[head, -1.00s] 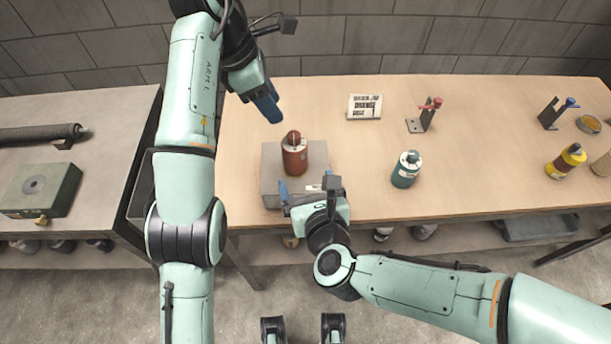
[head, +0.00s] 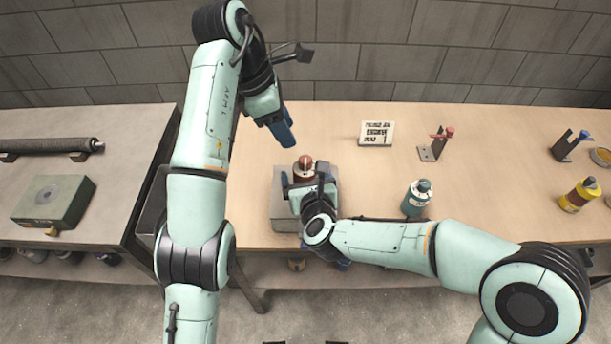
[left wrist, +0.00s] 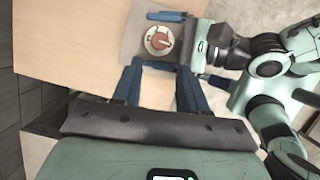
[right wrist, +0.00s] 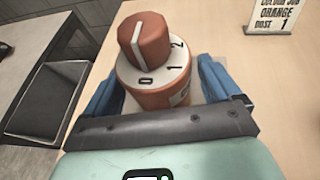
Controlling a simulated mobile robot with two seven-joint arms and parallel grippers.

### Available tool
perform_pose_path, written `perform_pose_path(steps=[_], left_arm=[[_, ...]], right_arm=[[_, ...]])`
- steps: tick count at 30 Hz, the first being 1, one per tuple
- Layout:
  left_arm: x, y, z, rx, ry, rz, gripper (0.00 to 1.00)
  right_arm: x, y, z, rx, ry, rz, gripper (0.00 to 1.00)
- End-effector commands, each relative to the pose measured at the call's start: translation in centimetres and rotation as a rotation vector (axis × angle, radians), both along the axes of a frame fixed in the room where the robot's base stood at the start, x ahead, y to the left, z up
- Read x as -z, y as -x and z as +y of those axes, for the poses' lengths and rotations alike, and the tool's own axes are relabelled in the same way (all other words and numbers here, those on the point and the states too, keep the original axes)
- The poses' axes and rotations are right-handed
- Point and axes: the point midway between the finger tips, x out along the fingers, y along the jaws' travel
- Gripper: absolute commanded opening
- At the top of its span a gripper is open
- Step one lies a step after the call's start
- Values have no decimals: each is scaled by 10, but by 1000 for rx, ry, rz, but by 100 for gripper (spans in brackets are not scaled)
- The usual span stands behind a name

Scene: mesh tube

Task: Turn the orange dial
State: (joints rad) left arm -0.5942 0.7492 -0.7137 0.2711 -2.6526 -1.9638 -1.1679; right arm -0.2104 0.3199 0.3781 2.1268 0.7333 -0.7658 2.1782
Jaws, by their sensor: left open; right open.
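The orange dial (right wrist: 145,38) is a knob with a white line on top of an orange canister (right wrist: 160,97). Its line points at the 0 on a white ring marked 0, 1, 2. The dial also shows in the head view (head: 305,160) and the left wrist view (left wrist: 160,41). The canister stands upright on a grey block (head: 283,212). My right gripper (head: 306,180) is open, with its blue fingers on either side of the canister; I cannot tell whether they touch. My left gripper (head: 286,134) is open and empty, above the table behind the canister.
A sign (right wrist: 275,14) reads orange, dose 1. A teal bottle (head: 416,198), a red-tipped stand (head: 436,144), a blue-tipped stand (head: 570,145) and a yellow bottle (head: 580,194) stand to the right.

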Motion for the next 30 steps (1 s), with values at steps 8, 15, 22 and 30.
perform_pose_path(steps=[8, 15, 22, 30], left_arm=[[0, 0, 0, 0, 0, 0, 43], [1, 0, 0, 1, 2, 2, 55], [39, -11, 8, 97, 159, 103, 55], [99, -24, 35, 283, 720, 193, 55]], right_arm=[[0, 0, 0, 0, 0, 0, 74], [0, 0, 0, 0, 0, 0, 30], [0, 0, 0, 0, 0, 0, 30], [0, 0, 0, 0, 0, -1, 30]])
